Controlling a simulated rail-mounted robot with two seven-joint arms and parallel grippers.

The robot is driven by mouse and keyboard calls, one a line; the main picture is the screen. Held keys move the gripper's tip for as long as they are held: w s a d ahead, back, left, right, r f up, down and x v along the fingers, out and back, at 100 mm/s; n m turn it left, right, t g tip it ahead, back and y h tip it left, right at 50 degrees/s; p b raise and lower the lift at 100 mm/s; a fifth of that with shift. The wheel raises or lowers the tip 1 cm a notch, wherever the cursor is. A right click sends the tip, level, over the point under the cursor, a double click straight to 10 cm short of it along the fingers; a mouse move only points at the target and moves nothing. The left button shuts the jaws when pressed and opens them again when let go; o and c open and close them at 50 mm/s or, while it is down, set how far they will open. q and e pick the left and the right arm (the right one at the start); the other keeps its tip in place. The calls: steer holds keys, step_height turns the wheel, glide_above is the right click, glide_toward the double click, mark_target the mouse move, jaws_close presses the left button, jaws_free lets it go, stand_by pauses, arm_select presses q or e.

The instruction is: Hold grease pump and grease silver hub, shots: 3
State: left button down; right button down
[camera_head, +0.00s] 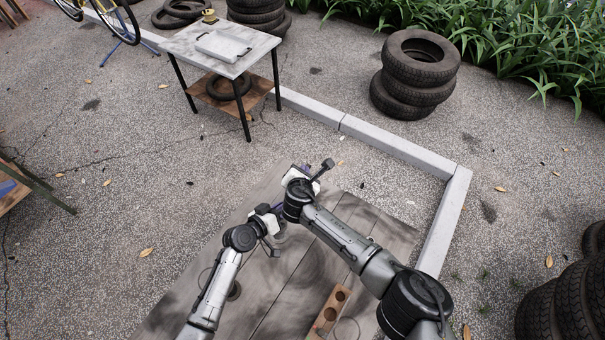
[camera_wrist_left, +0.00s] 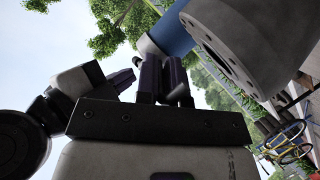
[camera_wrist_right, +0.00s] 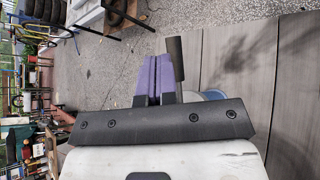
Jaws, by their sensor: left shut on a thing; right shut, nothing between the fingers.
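My left gripper (camera_head: 275,210) is shut on the blue grease pump (camera_wrist_left: 174,32), whose body shows just beyond its fingers in the left wrist view. A large grey metal cylinder with a ring of bolt holes, apparently the silver hub (camera_wrist_left: 250,40), is close beside the pump there. My right gripper (camera_head: 299,170) is shut and empty, its purple fingers (camera_wrist_right: 158,78) together. A dark grey rod (camera_wrist_right: 175,58), perhaps the pump's handle, stands beside those fingers. A blue round part (camera_wrist_right: 212,95) shows behind the right gripper. In the head view my arms mostly hide pump and hub.
The plank worktop (camera_head: 372,222) has a wooden block with holes (camera_head: 328,312) near its front. A small table (camera_head: 181,40) with a white case (camera_head: 223,46) stands farther back. Stacked tyres (camera_head: 412,75) stand on the paving. The worktop's right side is largely bare.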

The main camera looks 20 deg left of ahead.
steer(key=shift+w+d+f, duration=0.1)
steer(key=shift+w+f, duration=0.1)
steer(key=shift+f, duration=0.35)
steer(key=shift+w+f, duration=0.15)
steer(key=shift+f, duration=0.4)
stand_by(0.9)
steer(key=shift+r, duration=0.15)
steer(key=shift+s+r, duration=0.25)
steer(key=shift+r, duration=0.5)
steer(key=shift+s+r, duration=0.25)
steer(key=shift+r, duration=0.45)
steer(key=shift+s+a+r, duration=0.1)
steer(key=shift+s+r, duration=0.15)
steer(key=shift+r, duration=0.55)
steer(key=shift+s+a+r, duration=0.1)
steer(key=shift+s+r, duration=0.2)
steer(key=shift+r, duration=0.5)
steer(key=shift+s+a+r, duration=0.1)
steer(key=shift+s+r, duration=0.15)
steer(key=shift+r, duration=0.55)
